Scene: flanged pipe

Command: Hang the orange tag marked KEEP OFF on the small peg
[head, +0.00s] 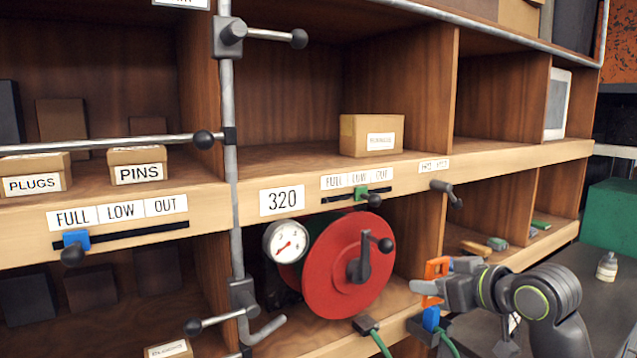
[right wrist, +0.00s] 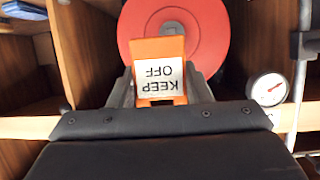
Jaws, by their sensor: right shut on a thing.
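The orange tag (head: 437,267) is in my right gripper (head: 430,287), in front of the shelf and right of the red reel. In the right wrist view the tag (right wrist: 159,48) stands between the two fingers, with its white KEEP OFF label upside down to the camera. A small dark peg (head: 446,192) sticks out from the shelf's front edge, above the tag and apart from it. The peg does not show clearly in the right wrist view. My left gripper is not in view.
A red reel (head: 340,265) with a crank and a round gauge (head: 286,241) stand left of the tag. A grey vertical pipe (head: 230,130) carries several knobbed rods. A slider with a green block (head: 361,193) lies left of the peg. A blue connector (head: 431,318) is below my gripper.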

